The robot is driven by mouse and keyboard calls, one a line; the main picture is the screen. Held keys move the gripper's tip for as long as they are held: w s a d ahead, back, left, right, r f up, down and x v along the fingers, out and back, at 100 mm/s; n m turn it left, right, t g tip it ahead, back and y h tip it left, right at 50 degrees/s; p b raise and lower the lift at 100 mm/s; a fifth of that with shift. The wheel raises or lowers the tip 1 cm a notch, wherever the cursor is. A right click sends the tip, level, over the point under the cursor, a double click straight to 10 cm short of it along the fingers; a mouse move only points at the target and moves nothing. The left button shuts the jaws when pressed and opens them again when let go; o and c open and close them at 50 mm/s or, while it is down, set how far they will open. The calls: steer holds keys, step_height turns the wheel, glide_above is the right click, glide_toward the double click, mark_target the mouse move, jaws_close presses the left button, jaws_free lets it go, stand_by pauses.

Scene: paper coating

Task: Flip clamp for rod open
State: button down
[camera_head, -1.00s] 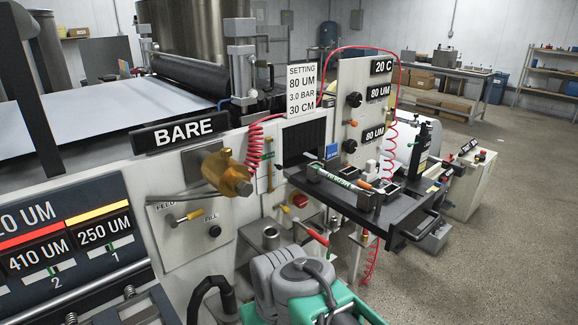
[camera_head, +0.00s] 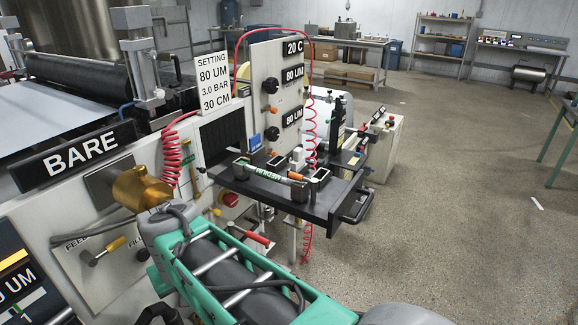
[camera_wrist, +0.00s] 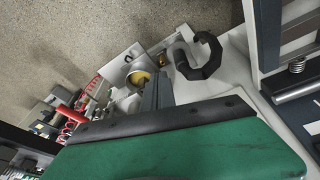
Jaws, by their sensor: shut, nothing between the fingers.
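A rod labelled MEDIUM (camera_head: 268,171) lies across the black shelf (camera_head: 308,208) on the side of the coating machine. Small black blocks stand at its ends, one at the left (camera_head: 241,163) and one at the right (camera_head: 319,178). An orange piece (camera_head: 297,177) sits at the rod's right end; whether the clamp is open or shut is too small to tell. My gripper (camera_wrist: 158,92) shows in the wrist view as narrow dark fingers, shut and empty, apart from the shelf. It is hidden in the head view, where my green arm fills the bottom.
A red-handled lever (camera_head: 258,240) lies below the shelf. A coiled red hose (camera_head: 311,130) hangs behind the shelf.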

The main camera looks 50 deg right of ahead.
steer(key=w+d+r+m+g+h+p, duration=0.1)
steer(key=d+r+m, duration=0.15)
steer(key=d, duration=0.55)
steer(key=w+d+r+m+g+h+p, duration=0.1)
steer(key=d+r+m+p, duration=0.1)
steer(key=d+r, duration=0.35)
steer(key=s+d+r+m, duration=0.4)
steer(key=d+r+m, duration=0.5)
steer(key=d+r, duration=0.4)
step_height(320, 180, up, 2)
steer(key=shift+d+g+p, duration=0.3)
steer(key=shift+d+p, duration=0.05)
steer(key=shift+p, duration=0.05)
steer(key=shift+m, duration=0.25)
steer(key=b, duration=0.8)
glide_toward(292, 183)
step_height(292, 183, down, 5)
steer(key=a, duration=0.2)
steer(key=d, duration=0.1)
steer(key=d+p, duration=0.1)
steer(key=d, duration=0.1)
steer(key=shift+d+f, duration=0.1)
steer(key=shift+f, duration=0.25)
steer(key=shift+w+d, duration=0.1)
steer(key=shift+d, duration=0.2)
